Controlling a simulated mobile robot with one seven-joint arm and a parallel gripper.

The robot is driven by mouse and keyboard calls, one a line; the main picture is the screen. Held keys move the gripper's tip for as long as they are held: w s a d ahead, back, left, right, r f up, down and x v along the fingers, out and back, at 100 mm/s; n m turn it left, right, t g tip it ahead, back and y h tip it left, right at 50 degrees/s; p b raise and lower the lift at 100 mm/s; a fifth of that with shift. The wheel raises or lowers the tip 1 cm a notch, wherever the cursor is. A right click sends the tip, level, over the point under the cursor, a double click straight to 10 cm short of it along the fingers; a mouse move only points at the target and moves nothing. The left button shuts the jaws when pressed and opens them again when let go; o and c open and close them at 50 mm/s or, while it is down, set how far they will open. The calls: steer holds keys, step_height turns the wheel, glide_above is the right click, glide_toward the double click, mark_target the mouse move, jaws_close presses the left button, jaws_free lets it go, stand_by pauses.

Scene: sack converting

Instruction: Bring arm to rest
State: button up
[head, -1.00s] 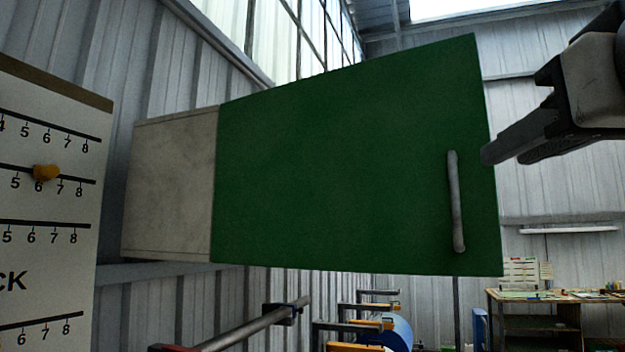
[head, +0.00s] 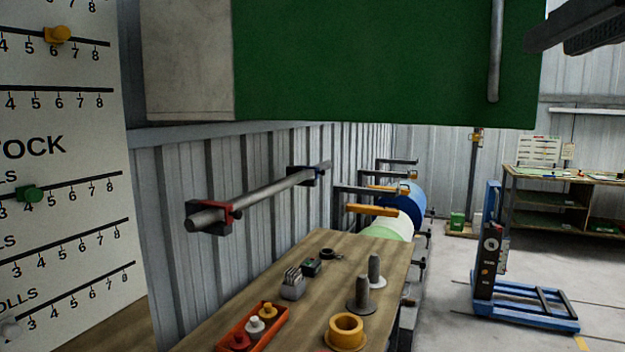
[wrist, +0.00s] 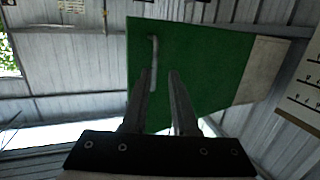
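My gripper (wrist: 159,100) shows in the wrist view with its two fingers apart and nothing between them. In the head view my gripper (head: 575,32) is at the top right, partly cut off, just beside the lower right part of the green cabinet door. The green cabinet door (head: 370,60) with its grey bar handle (head: 496,50) is at the top of the head view, its upper part out of frame. In the wrist view the door (wrist: 205,65) lies beyond the fingers, with the handle (wrist: 154,62) near the left finger. The fingers appear apart from the handle.
A wooden bench (head: 225,322) below carries an orange tray (head: 252,328), an orange ring (head: 346,332) and grey spindles (head: 374,270). A steel bar (head: 262,192) sits in wall brackets. A blue lift (head: 520,300) stands on the open floor at right.

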steer(key=w+a+f+g+y, duration=0.1)
steer(key=w+f+g, duration=0.35)
steer(key=f, duration=0.75)
steer(key=a+f+g+p, duration=0.1)
steer(key=f+g, duration=0.2)
steer(key=f, duration=1)
steer(key=s+a+f+n+g+y+p, duration=0.1)
steer(key=a+f+g, duration=0.1)
steer(key=f, duration=1.1)
steer(key=shift+s+a+f+n+g, duration=0.2)
steer(key=shift+s+a+n+g, duration=0.1)
steer(key=shift+g, duration=0.35)
steer(key=shift+f, duration=0.1)
